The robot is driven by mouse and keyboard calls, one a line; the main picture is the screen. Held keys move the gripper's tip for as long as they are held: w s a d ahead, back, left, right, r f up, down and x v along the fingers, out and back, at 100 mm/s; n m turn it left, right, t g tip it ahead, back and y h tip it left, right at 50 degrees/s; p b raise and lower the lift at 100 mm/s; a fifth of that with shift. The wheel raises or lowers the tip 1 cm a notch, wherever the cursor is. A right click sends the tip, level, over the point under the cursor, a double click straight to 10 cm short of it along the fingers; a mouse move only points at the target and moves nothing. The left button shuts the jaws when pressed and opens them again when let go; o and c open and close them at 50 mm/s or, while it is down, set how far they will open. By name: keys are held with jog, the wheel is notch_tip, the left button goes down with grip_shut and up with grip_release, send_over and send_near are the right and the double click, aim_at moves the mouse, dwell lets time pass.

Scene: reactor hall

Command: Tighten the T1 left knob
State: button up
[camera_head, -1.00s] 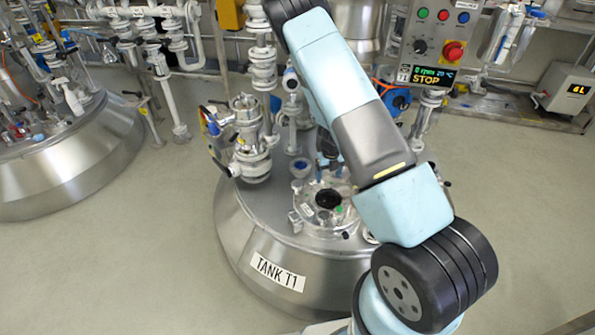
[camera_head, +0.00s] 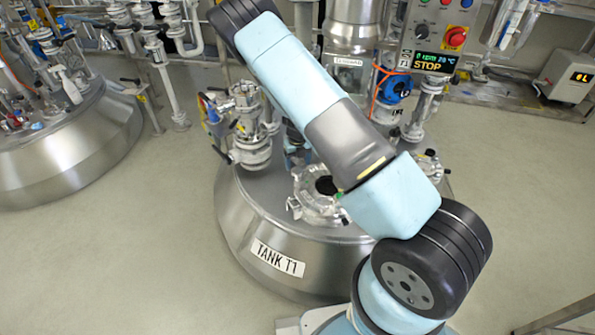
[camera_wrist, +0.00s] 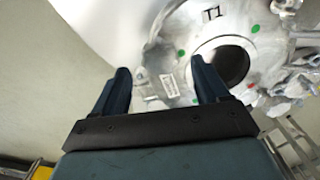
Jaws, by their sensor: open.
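The steel tank T1 (camera_head: 300,240) stands at the centre of the head view, with a round hatch (camera_head: 310,213) on top and a dark opening in it. A small pale fitting (camera_head: 293,206) sits at the hatch's left edge; I cannot tell for sure that it is the left knob. In the wrist view the hatch flange (camera_wrist: 185,28) carries a "T1" mark and green and red dots. My gripper (camera_wrist: 160,66) is open and empty, with its two dark blue fingers over the left part of the flange. In the head view my arm hides most of the gripper.
A valve stack (camera_head: 250,130) rises from the tank left of the hatch. A control box (camera_head: 440,22) with a "STOP" display (camera_head: 430,63) stands behind. Another tank (camera_head: 60,150) is at far left. Metal clamp parts (camera_wrist: 295,80) crowd the wrist view's right side. Floor is clear between the tanks.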

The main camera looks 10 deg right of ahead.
aim_at(297, 170)
jog(key=n, duration=1.3)
jog(key=shift+n, duration=0.4)
jog(key=n, duration=3.3)
jog(key=shift+f, duration=3.05)
